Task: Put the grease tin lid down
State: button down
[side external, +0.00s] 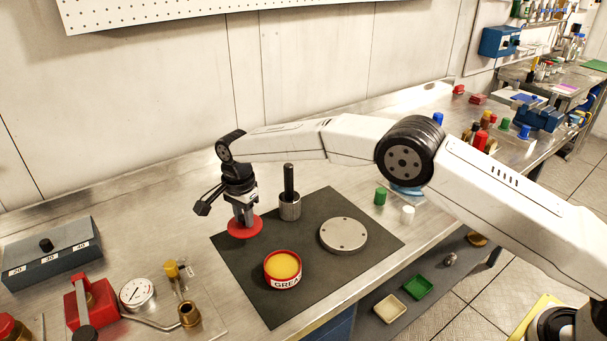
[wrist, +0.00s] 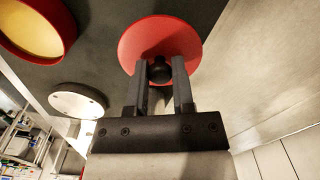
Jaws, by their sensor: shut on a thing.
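The red grease tin lid (side external: 244,226) is a flat disc under my gripper (side external: 244,222) in the side view. In the wrist view, my gripper (wrist: 162,75) is shut on the dark knob at the middle of the lid (wrist: 150,38). The lid is near the back left edge of the dark mat (side external: 340,210); I cannot tell whether it touches the surface below. The open grease tin (side external: 283,270), red with yellow grease inside, stands on the mat in front and to the right of the lid. The tin (wrist: 35,30) also shows at the wrist view's upper left.
A round metal plate (side external: 343,236) lies on the mat at right. A metal cylinder with a black handle (side external: 289,205) stands behind the tin. A gauge (side external: 138,294), brass fittings and a grey block (side external: 50,262) are at left. Bare bench lies left of the lid.

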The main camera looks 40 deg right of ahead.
aim_at(242, 223)
jog(key=shift+w+f, duration=0.15)
jog(key=shift+f, duration=0.05)
jog(key=shift+w+a+f, duration=0.1)
jog(key=shift+f, duration=0.05)
jog(key=shift+w+f, duration=0.2)
jog(key=shift+f, duration=1.55)
jog(key=shift+f, duration=0.1)
jog(key=shift+c, duration=2.4)
grip_release()
notch_tip(242, 223, up, 12)
jog(key=shift+r, duration=0.1)
